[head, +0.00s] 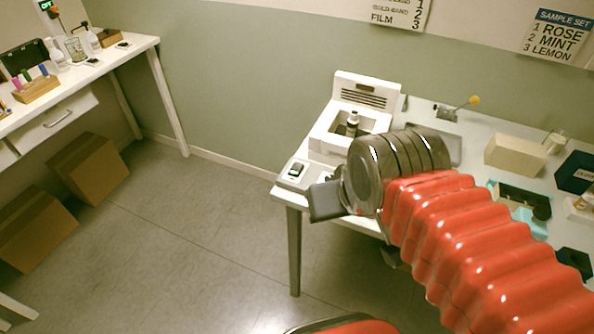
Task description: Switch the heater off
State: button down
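A white heater-like unit (325,143) stands at the left end of the right table, with a raised vented back and an open well. A small dark bottle with a pale label (352,122) stands in the well. A small pale switch box (292,180) with a dark switch and a pale green patch sits at the table's front left corner; its switch position is too small to tell. My gripper (326,201) is just right of and below the switch box in the picture, near the table's front edge. Its fingers are not distinct, and my wrist hides part of the unit's front.
The right table (421,103) also holds a beige block (515,154), a yellow-tipped tool (458,107), a dark blue box (575,172) and a teal item. The left table (90,75) holds bottles and a wooden rack (37,90). Cardboard boxes (90,172) sit below. The floor between is clear.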

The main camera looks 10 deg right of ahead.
aim_at(296, 168)
jog(key=u, duration=0.4)
jog(key=i, duration=0.35)
jog(key=u, duration=0.65)
